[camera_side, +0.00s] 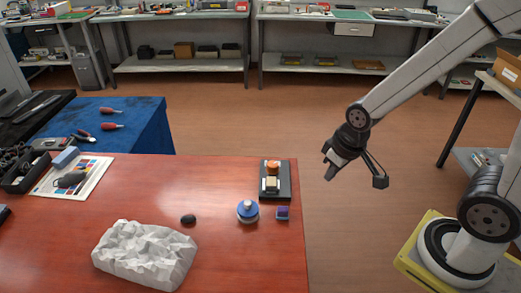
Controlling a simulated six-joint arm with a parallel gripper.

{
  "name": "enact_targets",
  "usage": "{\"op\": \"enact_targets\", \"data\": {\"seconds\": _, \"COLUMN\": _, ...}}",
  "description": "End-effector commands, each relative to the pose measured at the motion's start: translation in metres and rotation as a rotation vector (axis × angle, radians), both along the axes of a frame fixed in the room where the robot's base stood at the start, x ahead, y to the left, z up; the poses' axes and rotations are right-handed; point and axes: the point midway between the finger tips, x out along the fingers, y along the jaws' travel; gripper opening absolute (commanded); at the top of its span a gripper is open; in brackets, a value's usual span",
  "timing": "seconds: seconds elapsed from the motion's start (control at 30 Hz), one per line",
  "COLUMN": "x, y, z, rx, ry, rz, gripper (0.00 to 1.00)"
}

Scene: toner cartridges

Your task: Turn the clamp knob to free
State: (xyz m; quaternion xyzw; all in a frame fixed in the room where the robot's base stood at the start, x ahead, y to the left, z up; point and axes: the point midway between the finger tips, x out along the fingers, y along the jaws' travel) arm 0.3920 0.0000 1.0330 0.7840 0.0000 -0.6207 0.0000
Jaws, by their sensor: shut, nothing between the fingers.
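A black plate (285,193) lies near the right edge of the red-brown table. An orange, rounded part (272,167) stands at its far end and looks like the clamp knob; its turn position is too small to tell. A cream block (270,185) sits just in front of it on the same plate. My gripper (330,174) is shut and empty. It hangs in the air to the right of the plate, past the table's right edge, clear of the knob. A dark part on a bracket sticks out beside it.
A blue-and-white round object (247,211) and a small purple block (282,213) stand in front of the plate. A black lump (188,219) and crumpled white material (145,255) lie further left. A colour-chart sheet (88,180) is at far left. The table's back middle is clear.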

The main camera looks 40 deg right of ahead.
Motion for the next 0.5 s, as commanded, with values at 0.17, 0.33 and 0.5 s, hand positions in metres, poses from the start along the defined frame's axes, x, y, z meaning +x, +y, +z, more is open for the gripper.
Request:
{"op": "enact_targets", "data": {"seconds": 0.17, "x": 0.002, "y": 0.0, "z": 0.0, "rx": 0.005, "ry": 0.002, "rz": -0.013, "gripper": 0.51}}
{"op": "enact_targets", "data": {"seconds": 0.33, "x": 0.013, "y": -0.003, "z": -0.003, "rx": 0.037, "ry": 0.019, "rz": -0.097, "gripper": 0.96}}
{"op": "enact_targets", "data": {"seconds": 0.5, "x": 0.037, "y": -0.009, "z": -0.011, "rx": 0.107, "ry": 0.056, "rz": -0.278, "gripper": 0.96}}
